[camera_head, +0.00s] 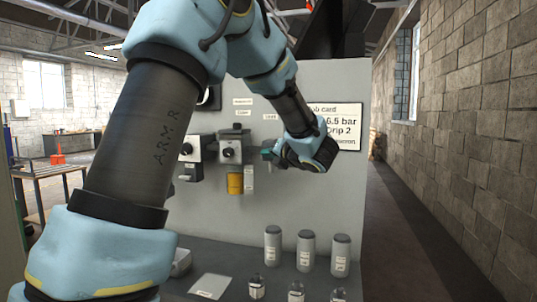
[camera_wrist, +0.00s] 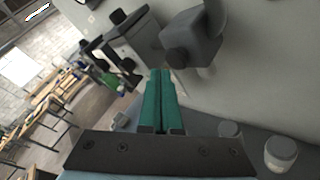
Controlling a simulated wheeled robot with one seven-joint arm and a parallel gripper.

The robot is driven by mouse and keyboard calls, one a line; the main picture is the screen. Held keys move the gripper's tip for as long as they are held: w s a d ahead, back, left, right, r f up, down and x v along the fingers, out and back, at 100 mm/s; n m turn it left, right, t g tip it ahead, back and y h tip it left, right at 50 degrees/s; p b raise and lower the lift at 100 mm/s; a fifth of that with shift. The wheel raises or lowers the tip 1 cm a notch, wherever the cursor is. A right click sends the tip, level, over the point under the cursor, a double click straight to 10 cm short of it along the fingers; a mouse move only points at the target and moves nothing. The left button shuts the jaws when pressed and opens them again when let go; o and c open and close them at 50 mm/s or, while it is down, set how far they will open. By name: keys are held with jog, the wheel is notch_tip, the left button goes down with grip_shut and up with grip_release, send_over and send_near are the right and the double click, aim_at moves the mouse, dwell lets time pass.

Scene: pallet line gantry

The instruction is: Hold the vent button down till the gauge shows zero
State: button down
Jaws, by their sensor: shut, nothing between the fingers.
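My gripper (camera_head: 266,154) is shut and empty, its green fingers pointing at the grey panel (camera_head: 300,215). In the wrist view the closed fingertips (camera_wrist: 160,73) are just below a dark round knob or button (camera_wrist: 178,57) on a grey housing (camera_wrist: 200,30). I cannot tell whether they touch it, or whether it is the vent button. In the head view my gripper and wrist cover that part of the panel. A dark-rimmed round dial (camera_head: 211,98), perhaps the gauge, is mostly hidden behind my arm, and its reading cannot be seen.
Several grey canisters (camera_head: 307,248) and small bottles stand on the shelf below. Open floor lies right of the panel.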

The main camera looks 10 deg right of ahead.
jog(key=shift+w, duration=0.1)
dwell(0.5)
jog(key=shift+w+d+b, duration=0.15)
jog(key=shift+w+b, duration=0.15)
jog(key=shift+b, duration=0.15)
jog(key=shift+w+d, duration=0.3)
jog(key=shift+w, duration=0.2)
dwell(2.0)
jog(key=shift+s+b, duration=0.1)
jog(key=shift+b, duration=0.25)
dwell(2.2)
jog(key=shift+s+a+b, duration=0.45)
jog(key=shift+s+b, duration=0.2)
jog(key=shift+s, duration=0.15)
